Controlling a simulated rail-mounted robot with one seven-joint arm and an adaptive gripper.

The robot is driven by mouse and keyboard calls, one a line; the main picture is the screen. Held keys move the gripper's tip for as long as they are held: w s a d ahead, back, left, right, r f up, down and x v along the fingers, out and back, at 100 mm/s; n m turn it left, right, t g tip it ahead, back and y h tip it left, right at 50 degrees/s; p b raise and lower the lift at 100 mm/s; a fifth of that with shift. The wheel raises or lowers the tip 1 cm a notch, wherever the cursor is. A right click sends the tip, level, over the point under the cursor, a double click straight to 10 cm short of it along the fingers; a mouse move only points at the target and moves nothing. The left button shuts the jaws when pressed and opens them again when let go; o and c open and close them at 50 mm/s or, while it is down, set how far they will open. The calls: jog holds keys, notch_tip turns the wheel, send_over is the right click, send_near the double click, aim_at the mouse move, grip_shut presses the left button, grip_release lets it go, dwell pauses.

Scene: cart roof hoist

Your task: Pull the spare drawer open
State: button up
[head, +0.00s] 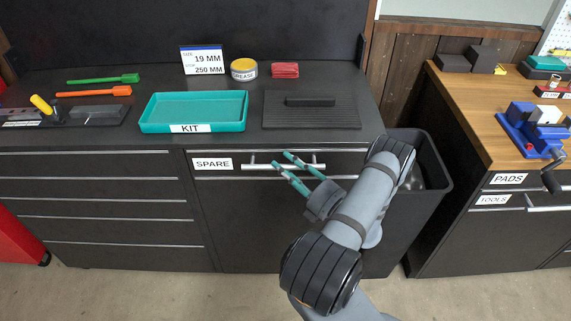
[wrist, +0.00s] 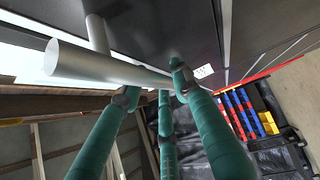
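The spare drawer (head: 225,174) is shut, its front flush with the black cabinet, and carries a white SPARE label (head: 212,164). Its silver bar handle (head: 256,166) runs level across the front and shows large in the wrist view (wrist: 85,66). My gripper (head: 282,159) is at the handle with its teal fingers apart. In the wrist view the fingertips (wrist: 153,82) are at the bar, near its far end, with fingers on different sides of it. I cannot tell whether they touch it. My wrist and arm hide the cabinet front to the right of the handle.
On the cabinet top are a teal KIT tray (head: 194,127), a dark ribbed plate (head: 311,124), a yellow-lidded grease tin (head: 243,69) and a red block (head: 285,70). A dark open bin (head: 432,170) stands right of the cabinet. A wooden-topped bench (head: 470,110) is farther right.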

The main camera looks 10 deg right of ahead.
jog(key=shift+c, duration=1.1)
grip_shut()
